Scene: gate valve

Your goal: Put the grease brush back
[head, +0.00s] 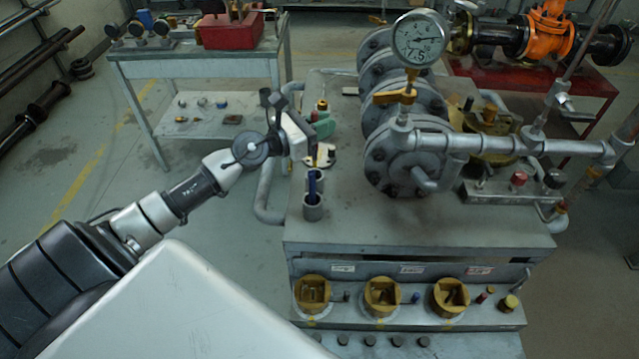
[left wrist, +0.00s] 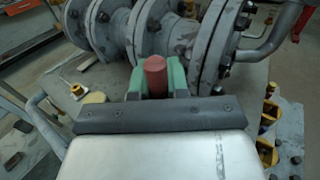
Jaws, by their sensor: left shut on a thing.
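My left gripper (head: 318,124) has green fingers and is above the left part of the grey bench top. In the left wrist view its fingers (left wrist: 157,78) are shut on a red-brown rounded handle (left wrist: 155,75), which I take to be the grease brush. The brush's lower end is hidden in that view, and I cannot make the brush out clearly in the head view. My right gripper is not in view.
Grey flanged valve bodies (head: 395,158) and a pressure gauge (head: 419,40) stand to the right of the gripper. A grey pipe (head: 265,195) bends at the bench's left side. Yellow sockets (head: 382,295) line the front shelf. The front bench top is clear.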

